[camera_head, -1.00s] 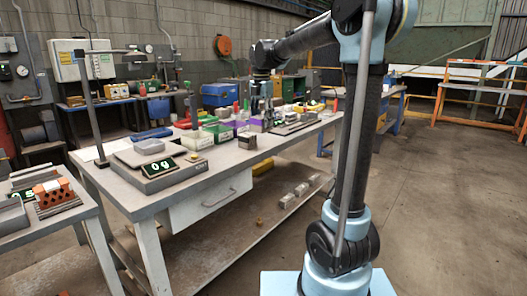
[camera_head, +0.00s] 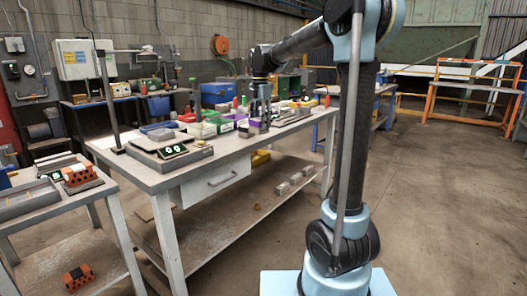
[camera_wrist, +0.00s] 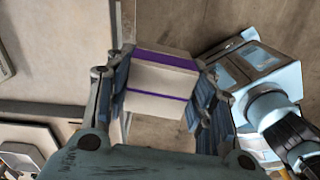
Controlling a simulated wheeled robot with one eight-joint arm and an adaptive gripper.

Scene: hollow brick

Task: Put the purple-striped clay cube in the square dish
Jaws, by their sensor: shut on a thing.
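The clay cube (camera_wrist: 160,74), pale beige with purple stripes, is between the fingers of my gripper (camera_wrist: 160,92) in the wrist view. My gripper is shut on it, with a finger on each side. In the head view my gripper (camera_head: 264,100) hangs small and dark over the far part of the long workbench (camera_head: 215,165); the cube cannot be made out there. I cannot tell for certain which thing is the square dish.
A scale with a lit display (camera_head: 172,151) stands at the bench's near end. Green (camera_head: 200,130) and purple bins stand behind it. A side table at left holds an orange hollow brick (camera_head: 78,175) and a grey tray (camera_head: 28,203). Open floor lies to the right.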

